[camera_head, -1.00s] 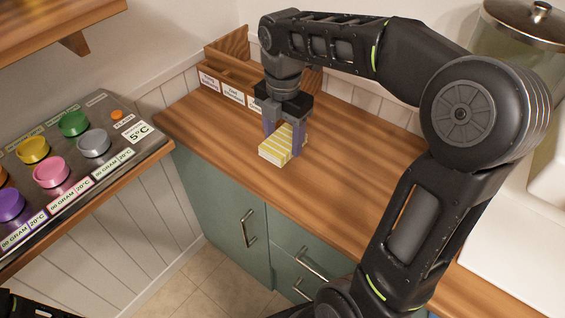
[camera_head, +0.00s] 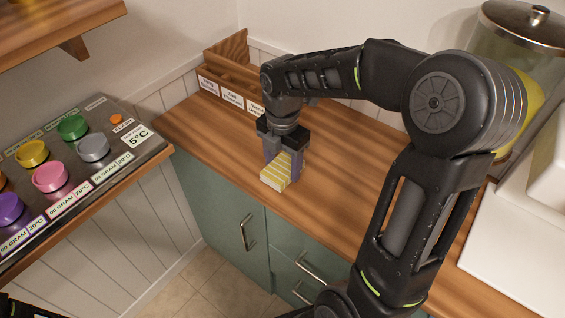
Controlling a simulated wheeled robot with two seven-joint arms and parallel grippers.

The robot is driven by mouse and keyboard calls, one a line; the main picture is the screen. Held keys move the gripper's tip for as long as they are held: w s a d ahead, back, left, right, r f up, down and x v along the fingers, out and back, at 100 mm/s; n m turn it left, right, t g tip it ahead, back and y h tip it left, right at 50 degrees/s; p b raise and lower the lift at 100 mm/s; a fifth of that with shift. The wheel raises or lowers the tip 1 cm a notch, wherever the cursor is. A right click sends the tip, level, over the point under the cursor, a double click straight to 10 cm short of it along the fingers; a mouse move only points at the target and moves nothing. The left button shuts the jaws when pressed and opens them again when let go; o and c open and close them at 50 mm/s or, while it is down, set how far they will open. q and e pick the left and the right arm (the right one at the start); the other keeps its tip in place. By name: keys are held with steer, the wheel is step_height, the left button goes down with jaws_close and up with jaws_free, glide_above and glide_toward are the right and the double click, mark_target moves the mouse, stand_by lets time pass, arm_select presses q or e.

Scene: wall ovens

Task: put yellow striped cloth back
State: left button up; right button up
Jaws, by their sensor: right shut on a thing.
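The yellow striped cloth (camera_head: 277,178) is a small folded block with yellow and white stripes, near the front edge of the wooden counter. My right gripper (camera_head: 284,160) points down from above and is shut on it, with its fingers on either side. I cannot tell whether the cloth touches the counter. A wooden box (camera_head: 228,66) with labelled compartments stands at the back of the counter, partly hidden behind my right arm. The label words are too small to read surely. My left gripper is not in view; only a dark bit of my body shows at the lower left.
A panel with coloured knobs (camera_head: 73,127) juts out at the left, below a wooden shelf (camera_head: 60,30). A glass jar with a metal lid (camera_head: 530,22) stands at the back right, near a white sink (camera_head: 515,245). The counter (camera_head: 200,135) left of the cloth is clear.

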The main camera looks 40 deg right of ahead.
mark_target(282, 167)
steer(key=shift+f, duration=0.15)
steer(key=o, duration=1.3)
step_height(282, 167, up, 12)
steer(key=shift+r, duration=0.2)
steer(key=shift+a+f, duration=0.1)
stand_by(0.4)
